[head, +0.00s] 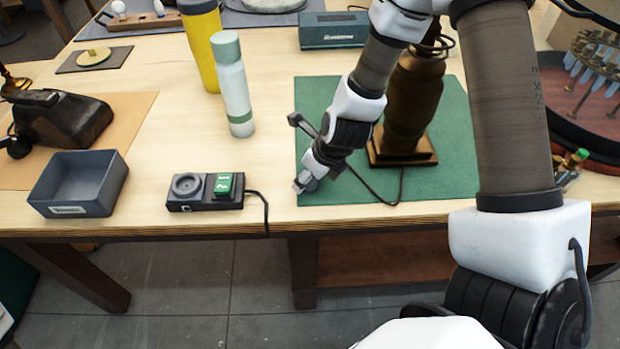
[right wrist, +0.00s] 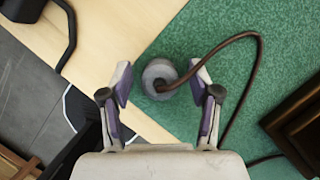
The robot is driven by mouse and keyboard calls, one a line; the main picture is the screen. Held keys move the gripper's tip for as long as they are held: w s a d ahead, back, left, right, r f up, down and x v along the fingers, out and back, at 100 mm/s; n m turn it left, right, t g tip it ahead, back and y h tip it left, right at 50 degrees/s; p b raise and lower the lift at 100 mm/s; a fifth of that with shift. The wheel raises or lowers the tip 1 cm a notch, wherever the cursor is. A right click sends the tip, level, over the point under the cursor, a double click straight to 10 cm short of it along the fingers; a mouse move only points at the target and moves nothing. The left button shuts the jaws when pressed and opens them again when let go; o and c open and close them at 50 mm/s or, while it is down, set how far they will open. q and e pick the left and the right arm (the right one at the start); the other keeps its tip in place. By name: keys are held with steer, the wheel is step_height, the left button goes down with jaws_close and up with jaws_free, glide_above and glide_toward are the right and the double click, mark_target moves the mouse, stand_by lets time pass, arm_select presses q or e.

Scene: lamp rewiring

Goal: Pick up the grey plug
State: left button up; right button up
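The grey plug (right wrist: 152,82) is a round grey piece lying at the edge of the green mat (right wrist: 225,50), with a brown cord running from it. In the right wrist view it sits between the two spread fingertips of my right gripper (right wrist: 160,72), with space on both sides. In the head view my right gripper (head: 306,155) is low over the mat's left front part, and the plug is mostly hidden by it. The cord leads toward the brown lamp base (head: 405,150) on the mat. My left gripper is in neither view.
A black socket box with a green switch (head: 224,184) lies left of the mat near the table's front edge. Bare wood lies between bottle and mat.

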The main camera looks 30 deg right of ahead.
steer(key=c, duration=0.9)
